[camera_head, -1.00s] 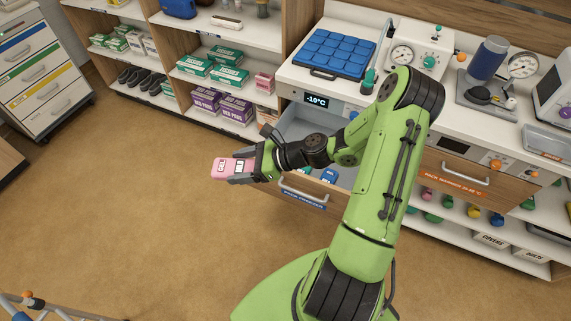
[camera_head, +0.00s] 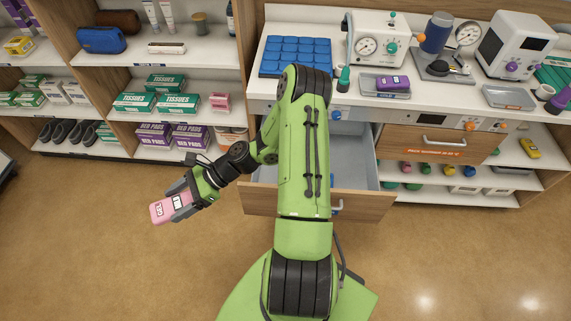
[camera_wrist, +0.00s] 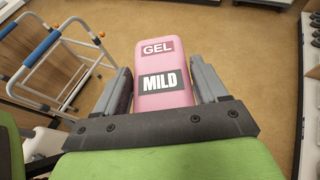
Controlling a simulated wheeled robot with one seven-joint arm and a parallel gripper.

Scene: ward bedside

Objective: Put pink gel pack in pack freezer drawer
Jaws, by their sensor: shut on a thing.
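The pink gel pack (camera_head: 168,208) is held in my gripper (camera_head: 180,200), out over the floor to the left of the open drawer. In the wrist view the pink gel pack (camera_wrist: 163,70) reads "GEL" and "MILD" and sits between both fingers of my gripper (camera_wrist: 166,88). The pack freezer drawer (camera_head: 358,150) is pulled open under the counter. A bit of something blue shows inside, mostly hidden.
The counter above holds a blue pad tray (camera_head: 297,57), a dial device (camera_head: 375,40) and a tray with a purple pack (camera_head: 393,83). The pack warmer drawer (camera_head: 440,141) is at the right. Shelves with boxes (camera_head: 170,103) stand at the left. The floor in front is clear.

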